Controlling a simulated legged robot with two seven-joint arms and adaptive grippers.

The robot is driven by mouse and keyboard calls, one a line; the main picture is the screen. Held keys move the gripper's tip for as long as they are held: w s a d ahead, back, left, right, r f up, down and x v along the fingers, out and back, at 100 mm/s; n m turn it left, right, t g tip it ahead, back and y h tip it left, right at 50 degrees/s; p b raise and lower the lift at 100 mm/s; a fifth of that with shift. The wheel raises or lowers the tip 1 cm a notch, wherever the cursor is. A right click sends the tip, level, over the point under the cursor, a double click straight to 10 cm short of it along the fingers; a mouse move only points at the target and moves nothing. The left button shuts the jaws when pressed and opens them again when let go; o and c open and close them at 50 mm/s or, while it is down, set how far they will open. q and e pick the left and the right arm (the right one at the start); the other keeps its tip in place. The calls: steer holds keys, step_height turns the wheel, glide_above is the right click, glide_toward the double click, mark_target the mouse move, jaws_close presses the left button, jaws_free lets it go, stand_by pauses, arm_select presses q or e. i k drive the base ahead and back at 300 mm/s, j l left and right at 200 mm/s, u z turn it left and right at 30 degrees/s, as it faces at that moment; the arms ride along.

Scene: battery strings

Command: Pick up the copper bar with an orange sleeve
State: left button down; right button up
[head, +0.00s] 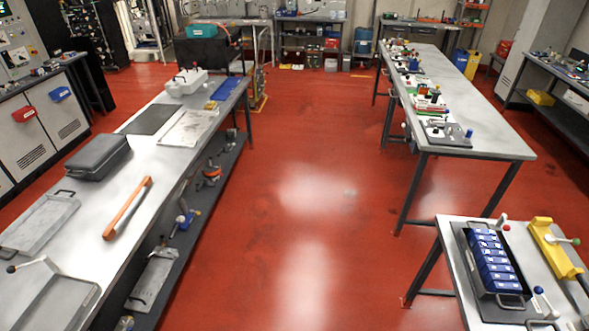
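The copper bar with an orange sleeve (127,208) lies on the long grey bench (105,244) at the left. It runs at a slant, and its lower end is near the bench's right edge. Its sleeve is orange, and the bar looks paler at its lower end. Neither of my grippers shows in the head view.
A dark case (98,157) lies above the bar, and a grey tray (40,223) is to its left. Another tray (55,303) is at the bench's near end. Blue battery blocks (493,262) stand on a table at the lower right. The red floor (300,225) between the benches is clear.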

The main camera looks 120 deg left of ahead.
mark_target(109, 233)
steer(key=u, duration=2.55)
steer(key=k+u, duration=0.1)
steer(key=u, duration=2.45)
steer(key=i+l+u, duration=0.2)
steer(key=i+l, duration=0.25)
steer(key=i, duration=0.2)
steer(key=i+l+u, duration=0.25)
steer(key=i+l, duration=0.25)
steer(key=i, duration=0.1)
